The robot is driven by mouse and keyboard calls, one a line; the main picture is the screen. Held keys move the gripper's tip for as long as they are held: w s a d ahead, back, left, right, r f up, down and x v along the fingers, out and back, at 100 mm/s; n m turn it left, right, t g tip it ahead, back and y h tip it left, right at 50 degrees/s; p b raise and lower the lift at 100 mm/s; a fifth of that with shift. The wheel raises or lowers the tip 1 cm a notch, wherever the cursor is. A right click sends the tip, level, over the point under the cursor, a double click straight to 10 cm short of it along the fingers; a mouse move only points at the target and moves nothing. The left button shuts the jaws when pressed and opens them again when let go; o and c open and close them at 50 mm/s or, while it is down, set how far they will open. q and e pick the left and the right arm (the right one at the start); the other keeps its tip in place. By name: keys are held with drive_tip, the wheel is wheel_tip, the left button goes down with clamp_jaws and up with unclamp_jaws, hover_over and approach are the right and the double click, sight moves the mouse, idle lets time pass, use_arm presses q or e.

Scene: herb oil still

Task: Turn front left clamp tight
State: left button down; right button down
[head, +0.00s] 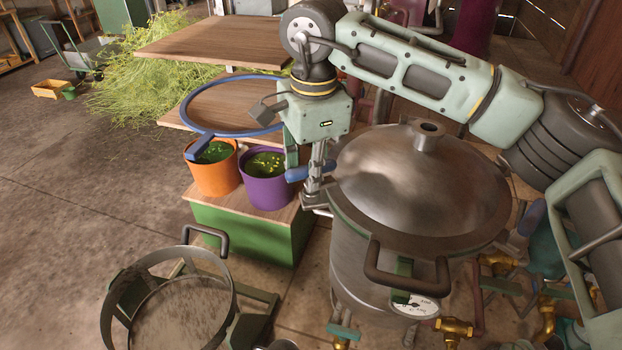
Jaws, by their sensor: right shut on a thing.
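The still (375,245) is a steel pot with a domed lid (425,180) seated on its rim. The front left clamp (297,174), with a blue handle, is at the left edge of the lid. My right gripper (316,172) points down beside the lid and is shut on this clamp. The fingers and the arm hide part of the clamp, so I cannot tell how tight it is. Another clamp with a blue-grey handle (527,220) is at the lid's right edge. My left gripper is not in view.
An orange bucket (212,175) and a purple bucket (267,188) stand close on the left, on a green-sided bench (245,232). A blue ring (186,112) is just behind them. A round metal basket (222,291) stands at front left. Brass valves (454,328) and pipes crowd the right.

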drive_tip(key=shift+w+m+b, duration=0.1)
drive_tip(key=shift+m+b, duration=0.45)
drive_tip(key=shift+m, duration=0.75)
drive_tip(key=c, duration=1.6)
unclamp_jaws()
drive_tip(key=r, duration=0.8)
drive_tip(key=s+r, duration=0.1)
drive_tip(key=r, duration=0.3)
drive_tip(key=shift+w, duration=0.1)
